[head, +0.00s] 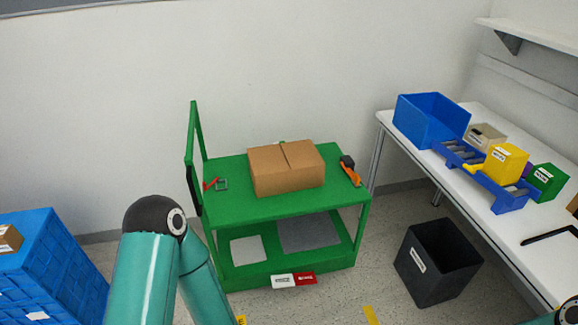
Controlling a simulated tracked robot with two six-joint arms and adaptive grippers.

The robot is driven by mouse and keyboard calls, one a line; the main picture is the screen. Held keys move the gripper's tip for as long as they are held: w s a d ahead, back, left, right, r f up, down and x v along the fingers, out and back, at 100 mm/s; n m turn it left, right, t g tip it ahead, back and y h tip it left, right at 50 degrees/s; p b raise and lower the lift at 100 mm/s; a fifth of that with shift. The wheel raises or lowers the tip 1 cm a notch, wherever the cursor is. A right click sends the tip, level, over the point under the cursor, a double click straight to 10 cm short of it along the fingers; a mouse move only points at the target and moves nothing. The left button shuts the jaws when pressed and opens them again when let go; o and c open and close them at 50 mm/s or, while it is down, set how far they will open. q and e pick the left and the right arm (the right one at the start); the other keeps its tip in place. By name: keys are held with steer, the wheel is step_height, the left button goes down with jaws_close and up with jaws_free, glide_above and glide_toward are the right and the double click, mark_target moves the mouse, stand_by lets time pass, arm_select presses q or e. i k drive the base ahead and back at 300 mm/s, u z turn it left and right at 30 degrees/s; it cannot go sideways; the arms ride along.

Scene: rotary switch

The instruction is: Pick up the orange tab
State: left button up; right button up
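An orange and black object (350,172) lies on the green cart's top (235,205), near its right edge and right of a cardboard box. It is the only clearly orange thing in view; I cannot tell whether it is the orange tab or a tool. My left arm rises at the lower left, but its gripper is out of view. Only a small piece of my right arm shows in the lower right corner, and its gripper is out of view. No gripper is seen touching anything.
The closed cardboard box (286,168) fills the cart's middle. A small red item (211,184) lies left of it. A black bin (437,262) stands between the cart and the white table (515,227), which holds blue, yellow and green boxes. Blue crates (50,265) stand at left.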

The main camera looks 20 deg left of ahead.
mark_target(356, 182)
steer(key=z, duration=1)
steer(key=k, duration=1.2)
steer(key=z, duration=0.7)
steer(key=i, duration=1.3)
steer(key=u, duration=1.1)
steer(key=i, duration=1.45)
steer(key=u, duration=1.25)
steer(key=i, duration=0.95)
steer(key=u, duration=0.4)
steer(key=k, duration=0.15)
steer(key=u, duration=0.35)
